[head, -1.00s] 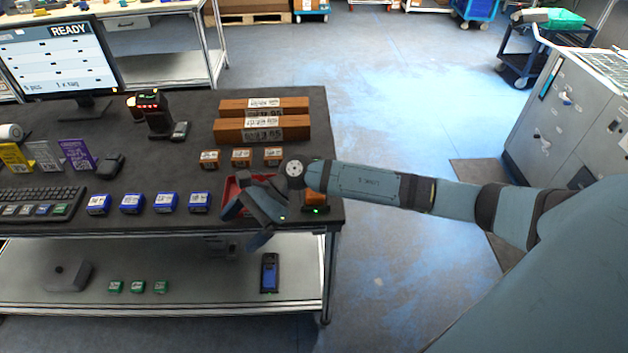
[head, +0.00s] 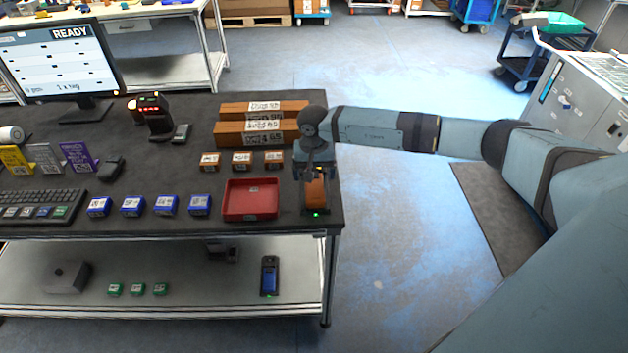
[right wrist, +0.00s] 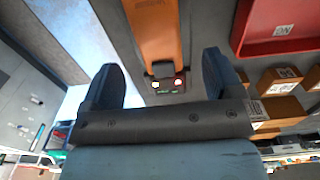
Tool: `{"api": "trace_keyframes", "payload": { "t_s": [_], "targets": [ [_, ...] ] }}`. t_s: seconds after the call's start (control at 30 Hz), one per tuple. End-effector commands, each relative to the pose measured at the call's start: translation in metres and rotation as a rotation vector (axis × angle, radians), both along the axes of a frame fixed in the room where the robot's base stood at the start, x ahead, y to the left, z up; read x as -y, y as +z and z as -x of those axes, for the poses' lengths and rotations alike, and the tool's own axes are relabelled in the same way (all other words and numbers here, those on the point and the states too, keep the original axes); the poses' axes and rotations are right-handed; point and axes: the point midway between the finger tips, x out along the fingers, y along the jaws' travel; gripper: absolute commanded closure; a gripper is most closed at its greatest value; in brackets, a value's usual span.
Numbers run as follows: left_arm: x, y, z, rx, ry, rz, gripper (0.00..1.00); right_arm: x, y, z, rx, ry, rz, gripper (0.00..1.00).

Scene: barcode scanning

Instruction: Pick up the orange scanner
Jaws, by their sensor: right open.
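The orange scanner (head: 315,190) stands in its dark holder at the right end of the dark tabletop, with a green light at its base. It also shows in the right wrist view as an orange body (right wrist: 153,30) at the top middle. My right gripper (head: 316,168) is above and behind the scanner in the head view. My left gripper does not show.
A red tray (head: 250,215) sits just left of the scanner and is empty. Small orange boxes (head: 242,161) and blue boxes (head: 166,205) stand in rows to the left. Two long brown cartons (head: 249,141) lie behind. The table's right edge is close to the scanner.

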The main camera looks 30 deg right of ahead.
Motion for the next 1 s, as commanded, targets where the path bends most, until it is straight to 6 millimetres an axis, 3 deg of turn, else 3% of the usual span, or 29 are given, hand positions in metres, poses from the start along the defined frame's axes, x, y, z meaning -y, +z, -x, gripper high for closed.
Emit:
{"api": "trace_keyframes", "payload": {
  "t_s": [0.17,0.5,0.77,1.0],
  "targets": [
    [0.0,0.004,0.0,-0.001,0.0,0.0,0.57,0.0,-0.011,0.0,-0.001,-0.002,-0.002,0.15],
    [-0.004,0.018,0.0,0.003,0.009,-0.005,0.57,0.002,-0.055,0.001,-0.001,-0.002,-0.002,0.15],
    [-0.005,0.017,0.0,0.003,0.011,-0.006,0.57,0.002,-0.059,0.0,0.001,-0.001,-0.002,0.15],
    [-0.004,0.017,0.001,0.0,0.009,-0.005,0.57,0.002,-0.058,0.0,0.001,-0.002,-0.002,0.68]
  ]
}}
